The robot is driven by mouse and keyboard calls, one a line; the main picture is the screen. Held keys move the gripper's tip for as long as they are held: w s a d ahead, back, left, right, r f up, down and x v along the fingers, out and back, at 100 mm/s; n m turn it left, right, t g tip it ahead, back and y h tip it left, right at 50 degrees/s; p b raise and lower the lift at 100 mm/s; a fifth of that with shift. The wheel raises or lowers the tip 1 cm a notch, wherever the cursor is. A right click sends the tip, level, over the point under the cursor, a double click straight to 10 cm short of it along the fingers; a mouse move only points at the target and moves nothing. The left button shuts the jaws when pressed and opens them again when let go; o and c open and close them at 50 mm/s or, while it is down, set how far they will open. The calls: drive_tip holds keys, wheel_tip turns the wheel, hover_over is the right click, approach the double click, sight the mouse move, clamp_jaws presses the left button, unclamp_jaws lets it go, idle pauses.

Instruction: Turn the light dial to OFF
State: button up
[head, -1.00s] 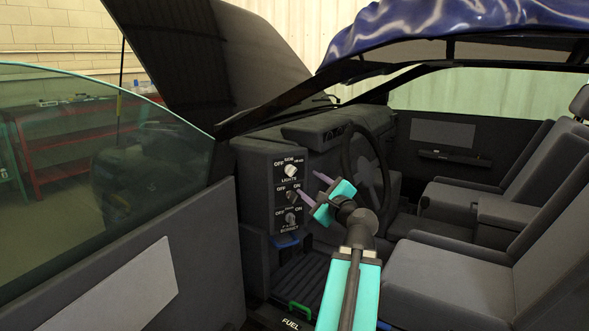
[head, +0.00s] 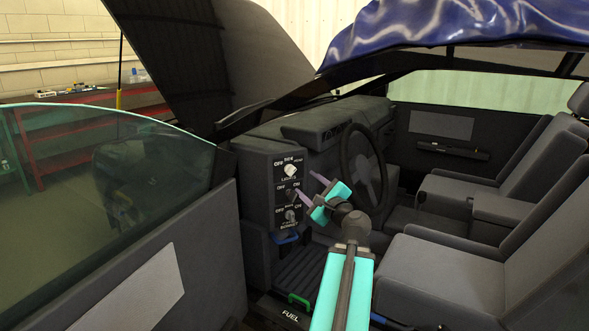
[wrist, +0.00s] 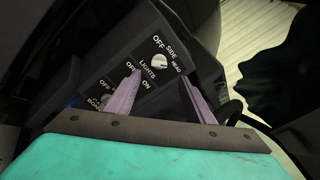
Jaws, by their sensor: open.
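The light dial is a white knob (head: 291,170) at the top of a dark switch panel, with OFF, SIDE and HEAD marked around it and LIGHTS below. The knob also shows in the wrist view (wrist: 159,61); I cannot tell for sure which mark it points to. My gripper (head: 305,184) is open and empty, in front of the panel and a little right of and below the dial. In the wrist view, the fingers (wrist: 160,78) are spread, with the dial beyond their tips and between them. No contact shows.
Below the dial are an OFF/ON switch (head: 290,193) and another OFF/ON knob (head: 290,214). The steering wheel (head: 362,165) stands right of my gripper. The open door (head: 130,250) is at left, seats (head: 460,285) at right. A green handle (head: 299,300) is low down.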

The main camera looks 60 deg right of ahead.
sight(292, 172)
drive_tip(key=shift+w+d+r+p, duration=0.1)
drive_tip(key=shift+w+r+p, duration=0.05)
drive_tip(key=shift+p, duration=0.65)
drive_tip(key=shift+x, duration=5.35)
drive_tip(key=shift+c, duration=0.3)
